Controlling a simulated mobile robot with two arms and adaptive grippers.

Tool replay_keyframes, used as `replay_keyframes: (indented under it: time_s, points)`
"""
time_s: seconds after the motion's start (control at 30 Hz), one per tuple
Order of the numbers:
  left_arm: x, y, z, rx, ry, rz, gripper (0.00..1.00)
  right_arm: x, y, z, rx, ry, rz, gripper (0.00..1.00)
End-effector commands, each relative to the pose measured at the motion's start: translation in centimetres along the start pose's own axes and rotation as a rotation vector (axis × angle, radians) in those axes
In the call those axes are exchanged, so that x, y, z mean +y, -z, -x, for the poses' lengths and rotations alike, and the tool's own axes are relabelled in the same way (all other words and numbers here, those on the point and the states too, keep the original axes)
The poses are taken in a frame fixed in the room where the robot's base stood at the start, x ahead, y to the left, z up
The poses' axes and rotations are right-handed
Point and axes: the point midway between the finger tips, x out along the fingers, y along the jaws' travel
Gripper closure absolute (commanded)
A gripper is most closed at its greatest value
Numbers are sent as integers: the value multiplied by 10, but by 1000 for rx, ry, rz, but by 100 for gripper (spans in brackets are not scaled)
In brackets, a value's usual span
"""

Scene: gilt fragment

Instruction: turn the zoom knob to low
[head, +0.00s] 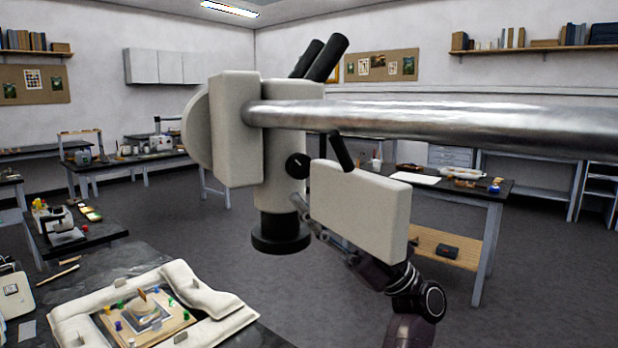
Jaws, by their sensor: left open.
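The microscope (275,170) hangs from a thick metal boom, with black eyepieces on top and a black objective ring below. A round black knob (298,165) with a small pale mark is on the right side of its body; I take it for the zoom knob. I cannot read any low or high marking. My left gripper (308,214) is open, just below and right of the knob, apparently apart from it. Its wrist is partly hidden behind a pale box-shaped housing (360,208). My right gripper is not in view.
The metal boom (430,125) crosses to the right edge above my arm. A black lever (341,152) rises from the housing. Below left, a padded frame (205,298) holds a board with coloured pins on a dark bench. Open floor and other benches lie behind.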

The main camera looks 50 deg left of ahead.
Motion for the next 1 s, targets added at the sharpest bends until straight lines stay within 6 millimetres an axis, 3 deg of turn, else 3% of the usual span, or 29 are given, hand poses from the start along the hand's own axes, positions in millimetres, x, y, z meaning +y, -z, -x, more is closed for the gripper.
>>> replay_keyframes:
  time_s: [0.2, 0.4, 1.0]
  points:
    - [1, 0, 49, -4, -3, 0, 55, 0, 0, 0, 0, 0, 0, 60]
    - [1, 0, 77, -1, -1, 1, 55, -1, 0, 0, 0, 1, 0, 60]
    - [0, 0, 86, -1, 1, 2, 55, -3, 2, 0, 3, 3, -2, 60]
